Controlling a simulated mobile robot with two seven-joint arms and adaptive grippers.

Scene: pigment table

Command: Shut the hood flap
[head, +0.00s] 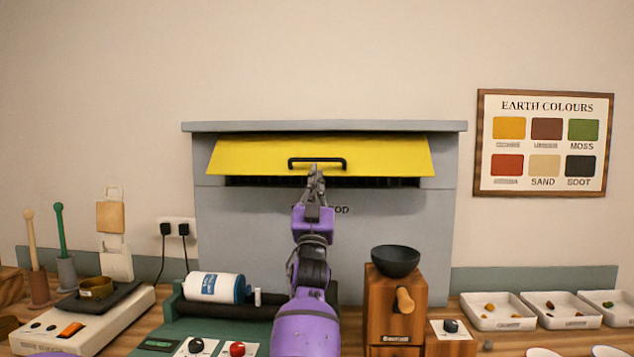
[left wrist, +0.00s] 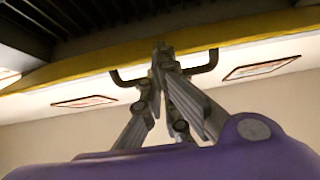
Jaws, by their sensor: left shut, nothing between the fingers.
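The yellow hood flap (head: 255,157) hangs tilted outward from the top of the grey hood (head: 240,250), with a dark slotted opening showing beneath its lower edge. A black bar handle (head: 317,162) is on its front. My left gripper (head: 317,170) is shut and empty, its fingertips at the handle's lower middle; I cannot tell whether they touch it. In the left wrist view the shut fingertips (left wrist: 162,48) overlap the middle of the handle (left wrist: 205,66), and the flap's yellow edge (left wrist: 80,68) runs across above. My right gripper is out of view.
Below stand a green roller machine with a white jar (head: 214,287), a wooden grinder (head: 395,310) with a dark bowl (head: 396,261), and a scale (head: 85,322) at left. White sample trays (head: 497,311) line the right. A colour chart (head: 543,143) hangs on the wall.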

